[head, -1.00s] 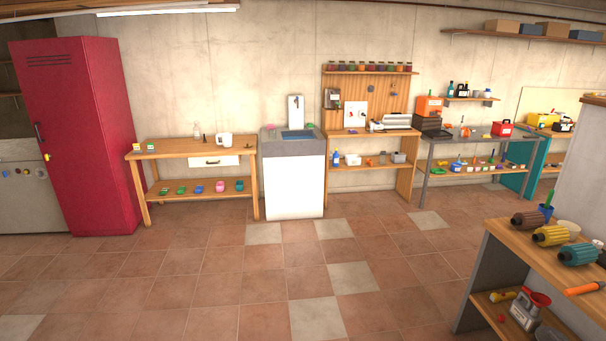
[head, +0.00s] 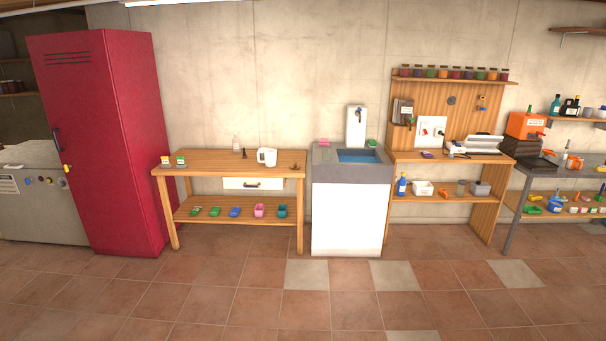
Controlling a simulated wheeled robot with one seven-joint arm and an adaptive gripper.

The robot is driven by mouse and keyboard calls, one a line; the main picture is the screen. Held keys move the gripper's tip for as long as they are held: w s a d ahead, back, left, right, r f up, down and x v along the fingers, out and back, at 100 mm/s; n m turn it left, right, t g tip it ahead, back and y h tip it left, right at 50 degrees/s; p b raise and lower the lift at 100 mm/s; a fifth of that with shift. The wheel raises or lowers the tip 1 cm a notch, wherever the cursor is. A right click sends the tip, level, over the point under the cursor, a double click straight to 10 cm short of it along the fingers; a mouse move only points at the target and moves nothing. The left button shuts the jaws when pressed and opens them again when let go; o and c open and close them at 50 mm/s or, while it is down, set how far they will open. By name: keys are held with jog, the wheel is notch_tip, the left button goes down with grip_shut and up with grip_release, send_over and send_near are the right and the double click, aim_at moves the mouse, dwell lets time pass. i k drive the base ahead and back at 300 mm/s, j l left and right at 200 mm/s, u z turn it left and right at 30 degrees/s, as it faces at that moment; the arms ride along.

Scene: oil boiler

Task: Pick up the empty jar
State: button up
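A small greyish, see-through container (head: 461,187) stands on the lower shelf of the wooden workbench (head: 440,205); it looks like a glass jar, but it is too small to tell surely whether it is empty. A row of filled, coloured jars (head: 453,73) lines the workbench's top shelf. My gripper is not in view.
A sink cabinet (head: 347,212) stands between the table and the workbench. A red locker (head: 105,145) is at the left, and a metal-legged bench (head: 555,175) at the right. The tiled floor (head: 240,300) in front is clear.

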aim_at(327, 150)
jog(key=i, duration=2.55)
jog(key=i+j+z, duration=0.1)
jog(key=i, duration=1.15)
jog(key=i+j, duration=0.1)
jog(key=i, duration=1.15)
